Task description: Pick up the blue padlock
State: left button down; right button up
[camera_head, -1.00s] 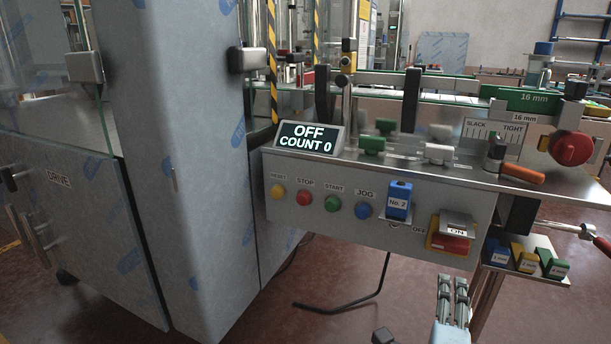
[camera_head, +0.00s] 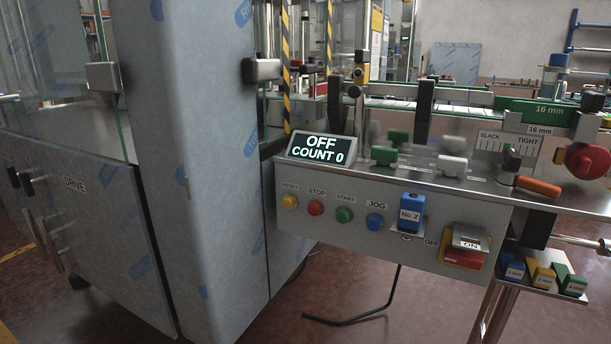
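The blue padlock (camera_head: 411,213), with a white label reading "No. 2", hangs on the front of the grey control panel (camera_head: 330,243). It sits between the blue JOG button (camera_head: 375,222) and the red and yellow ON/OFF switch (camera_head: 463,251). A small metal piece lies under its lower end, by the OFF lettering. How its shackle is fastened cannot be made out. Neither of my grippers shows in this view.
A display (camera_head: 319,148) reading "OFF COUNT 0" stands on the panel's left top. Green and white clamp knobs and an orange handle (camera_head: 537,187) lie along the shelf. Blue, yellow and green tagged blocks (camera_head: 541,274) sit on a small lower tray. The floor below the panel is mostly clear.

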aim_at(411, 205)
jog(key=k+l, duration=0.1)
jog(key=k, duration=0.35)
jog(key=k+l, duration=0.1)
jog(key=k, duration=0.35)
jog(key=z, duration=0.05)
